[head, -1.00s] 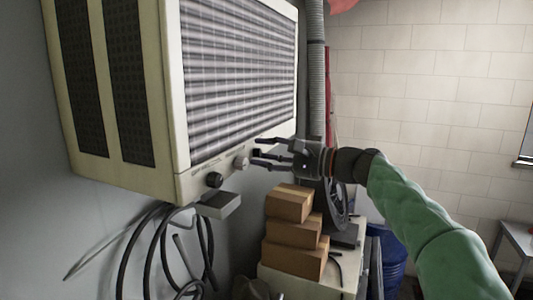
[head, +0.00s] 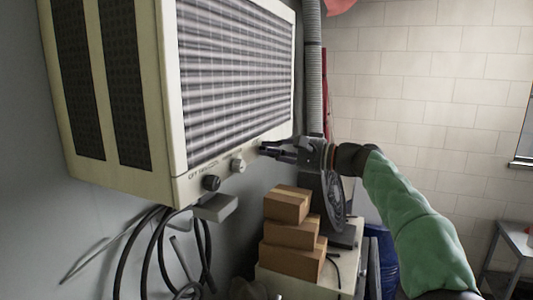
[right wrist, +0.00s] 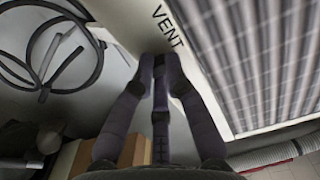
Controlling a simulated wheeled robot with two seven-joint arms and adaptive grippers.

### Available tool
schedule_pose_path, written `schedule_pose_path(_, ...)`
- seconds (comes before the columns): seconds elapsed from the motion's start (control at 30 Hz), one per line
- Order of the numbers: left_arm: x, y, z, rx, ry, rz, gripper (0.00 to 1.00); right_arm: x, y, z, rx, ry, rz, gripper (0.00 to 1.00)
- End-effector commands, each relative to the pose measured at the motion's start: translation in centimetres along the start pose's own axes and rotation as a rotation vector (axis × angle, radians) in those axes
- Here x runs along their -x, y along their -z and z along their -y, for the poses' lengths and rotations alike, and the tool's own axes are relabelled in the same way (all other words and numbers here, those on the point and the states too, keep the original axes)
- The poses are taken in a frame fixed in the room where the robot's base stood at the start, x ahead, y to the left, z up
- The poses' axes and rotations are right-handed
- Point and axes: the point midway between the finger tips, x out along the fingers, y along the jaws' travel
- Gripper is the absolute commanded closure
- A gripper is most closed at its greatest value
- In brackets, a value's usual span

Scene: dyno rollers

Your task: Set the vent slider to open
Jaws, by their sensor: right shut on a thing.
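The cream wall unit (head: 182,187) with a louvred front hangs at the left, with its controls along the lower front edge. The black label "VENT" (right wrist: 168,26) shows on it in the right wrist view. My right gripper (head: 266,149) is at this lower edge, right of the knobs. In the right wrist view its fingers (right wrist: 161,62) meet just below the label, shut on the vent slider. The slider is mostly hidden between the fingertips, so its position cannot be read. My left gripper is in neither view.
A dark knob (head: 211,183) and a pale knob (head: 238,165) sit left of my gripper. Stacked cardboard boxes (head: 292,234) and a dark wheel-like part (head: 334,200) stand below it. Black cables (head: 150,250) hang under the unit. A grey corrugated duct (head: 314,80) runs behind.

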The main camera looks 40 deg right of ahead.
Motion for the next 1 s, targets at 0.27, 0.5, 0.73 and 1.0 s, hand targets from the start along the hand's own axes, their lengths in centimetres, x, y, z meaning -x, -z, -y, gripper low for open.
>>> schedule_pose_path(0.27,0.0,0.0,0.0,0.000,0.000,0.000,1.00,-0.1,0.6,-0.7,-0.008,-0.010,0.000,1.00)
schedule_pose_path(0.5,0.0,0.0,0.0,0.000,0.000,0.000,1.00,-0.1,0.6,-0.7,-0.007,-0.009,0.000,0.57)
schedule_pose_path(0.73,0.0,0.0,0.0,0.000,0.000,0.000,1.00,-0.1,0.5,-0.4,-0.004,-0.005,0.000,0.57)
schedule_pose_path(1.0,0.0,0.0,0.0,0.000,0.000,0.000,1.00,1.8,0.6,-0.4,-0.003,-0.006,-0.004,0.57)
